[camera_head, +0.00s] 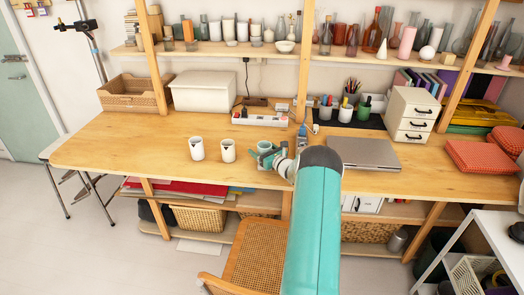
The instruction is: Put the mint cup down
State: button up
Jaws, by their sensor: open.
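The mint cup (265,146) is a small pale green cup at the middle of the wooden desk (120,135), near its front half. It appears upright, but its lower part is hidden by my gripper, so I cannot tell whether its base touches the wood. My gripper (262,158) is at the cup, at the end of my teal arm. Its jaws are open, with a finger at the cup's left front side. Contact between fingers and cup is too small to see.
Two white cups with dark marks (197,148) (228,150) stand left of the mint cup. A power strip (259,119) lies behind. A closed laptop (363,153) lies right of my arm. A rattan chair (250,258) stands in front. The desk's left part is clear.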

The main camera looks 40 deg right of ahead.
jog(key=s, duration=0.4)
jog(key=s+a, duration=0.1)
jog(key=s, duration=0.7)
jog(key=shift+a, duration=0.2)
